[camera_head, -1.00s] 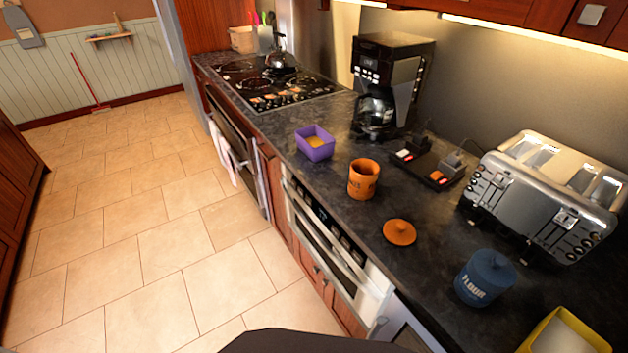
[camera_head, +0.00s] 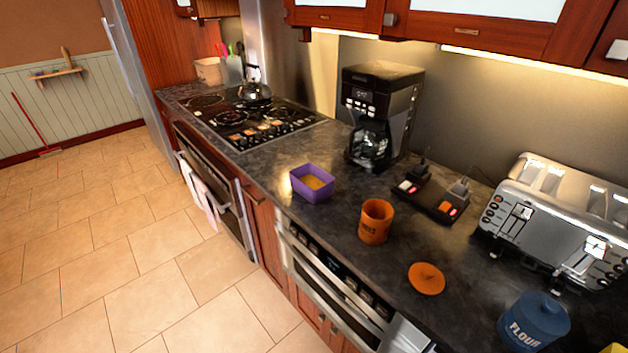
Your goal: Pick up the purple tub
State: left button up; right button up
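The purple tub (camera_head: 312,187) sits on the dark countertop (camera_head: 262,170), near its front edge, between the stove and an orange canister. It is open-topped and holds something yellowish. Neither of my grippers shows in the head view, so nothing of mine is seen near the tub.
An orange canister (camera_head: 375,222) stands right of the tub, with an orange lid (camera_head: 426,278) nearby. A coffee maker (camera_head: 381,112) stands behind. Floor (camera_head: 110,240) is clear.

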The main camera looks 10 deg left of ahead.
aim_at(315, 184)
jog(key=i+j+z, duration=0.2)
jog(key=j+z, duration=0.25)
jog(key=j, duration=0.6)
jog(key=j+z, duration=0.5)
jog(key=j, duration=0.5)
jog(key=i+j, duration=0.05)
